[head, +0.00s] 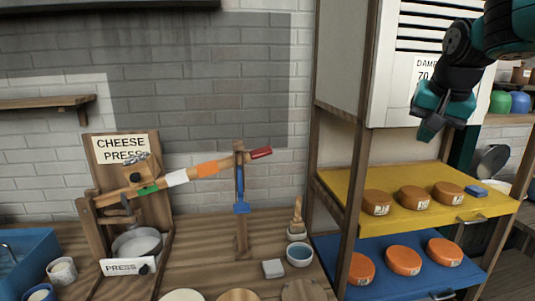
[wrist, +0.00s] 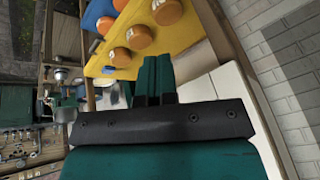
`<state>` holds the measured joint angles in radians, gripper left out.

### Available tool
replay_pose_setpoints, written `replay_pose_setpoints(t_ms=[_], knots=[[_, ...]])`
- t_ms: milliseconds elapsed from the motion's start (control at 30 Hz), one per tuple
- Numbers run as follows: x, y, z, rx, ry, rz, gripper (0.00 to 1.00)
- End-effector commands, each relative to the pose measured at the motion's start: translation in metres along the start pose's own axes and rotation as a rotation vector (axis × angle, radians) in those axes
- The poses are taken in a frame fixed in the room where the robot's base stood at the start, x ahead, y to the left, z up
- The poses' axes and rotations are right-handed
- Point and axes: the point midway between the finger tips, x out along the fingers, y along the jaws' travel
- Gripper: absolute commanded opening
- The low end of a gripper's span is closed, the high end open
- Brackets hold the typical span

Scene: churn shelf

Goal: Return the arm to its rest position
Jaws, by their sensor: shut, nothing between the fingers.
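My arm reaches in from the upper right of the head view. My gripper (head: 436,126) hangs in front of the white louvred cabinet, above the yellow shelf. In the wrist view my gripper (wrist: 154,62) shows its two teal fingers shut together with nothing between them. It is apart from the orange cheeses (head: 415,197) on the yellow shelf.
The yellow shelf (head: 340,183) bears several orange cheeses and a small blue block (head: 476,190). The blue shelf (head: 323,246) below bears more cheeses. A wooden cheese press (head: 120,195) stands on the bench at left. A wooden post (head: 355,190) stands at the shelves' left side.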

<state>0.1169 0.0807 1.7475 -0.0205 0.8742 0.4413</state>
Motion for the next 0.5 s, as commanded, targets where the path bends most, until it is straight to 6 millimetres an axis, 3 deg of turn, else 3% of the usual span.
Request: replay_pose_setpoints(t_ms=[33, 133, 300, 400, 500], knots=[[0.004, -0.014, 0.042, -0.129, -0.053, -0.036, 0.00], [0.010, -0.032, 0.121, -0.377, -0.151, -0.117, 0.00], [0.009, -0.035, 0.249, -0.740, -0.299, -0.268, 0.00], [0.005, -0.026, 0.305, -0.890, -0.365, -0.344, 0.00], [0.002, -0.017, 0.342, -0.987, -0.409, -0.399, 0.00]])
